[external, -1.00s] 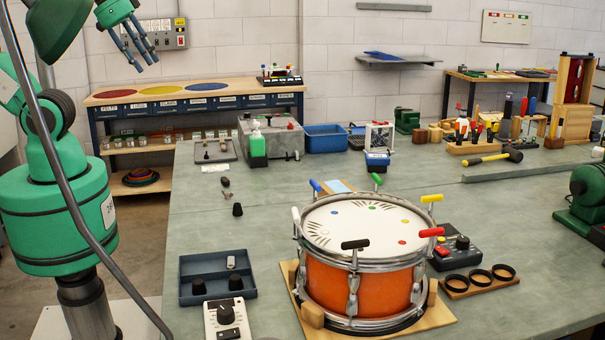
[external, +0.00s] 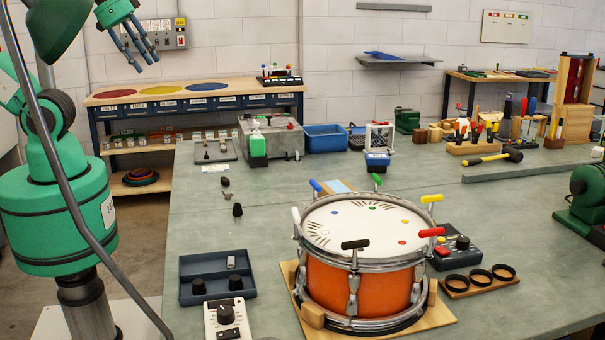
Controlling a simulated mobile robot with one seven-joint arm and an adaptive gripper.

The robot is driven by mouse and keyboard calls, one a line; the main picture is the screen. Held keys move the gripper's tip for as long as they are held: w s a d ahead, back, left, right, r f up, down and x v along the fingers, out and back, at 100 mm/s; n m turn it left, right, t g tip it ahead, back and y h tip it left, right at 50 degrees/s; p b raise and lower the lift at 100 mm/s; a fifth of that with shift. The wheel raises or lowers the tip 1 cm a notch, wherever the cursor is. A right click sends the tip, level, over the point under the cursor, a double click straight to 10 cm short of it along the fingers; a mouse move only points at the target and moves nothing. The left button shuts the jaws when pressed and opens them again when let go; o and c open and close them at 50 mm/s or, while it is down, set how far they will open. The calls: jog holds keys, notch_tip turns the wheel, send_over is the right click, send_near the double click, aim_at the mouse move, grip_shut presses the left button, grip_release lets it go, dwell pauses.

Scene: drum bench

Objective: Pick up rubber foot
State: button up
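A small black rubber foot (external: 237,209), shaped like a short cone, stands alone on the bench left of the drum. Two similar black feet, a left one (external: 198,286) and a right one (external: 236,281), sit in the blue-grey tray (external: 190,263) nearer the front. My gripper (external: 142,58) is at the upper left, raised high, far from all of these feet. Its thin fingers point down and stand apart, with nothing between them.
The orange drum (external: 335,285) on a wooden board stands right of the tray. A white control box (external: 227,318) is in front of the tray. Small dark parts (external: 226,189) lie behind the lone foot. The bench around that foot is mostly clear.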

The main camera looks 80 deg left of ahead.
jog(key=shift+o, duration=0.2)
jog(key=shift+w, duration=0.1)
jog(key=m+g+p, duration=0.2)
jog(key=m+g, duration=0.1)
jog(key=g, duration=0.3)
send_over(237, 204)
notch_tip(237, 204, down, 30)
jog(key=shift+r, duration=0.15)
jog(key=shift+a, duration=0.15)
jog(key=shift+f+b, duration=0.55)
jog(key=shift+f, duration=3.75)
jog(key=shift+f, duration=0.15)
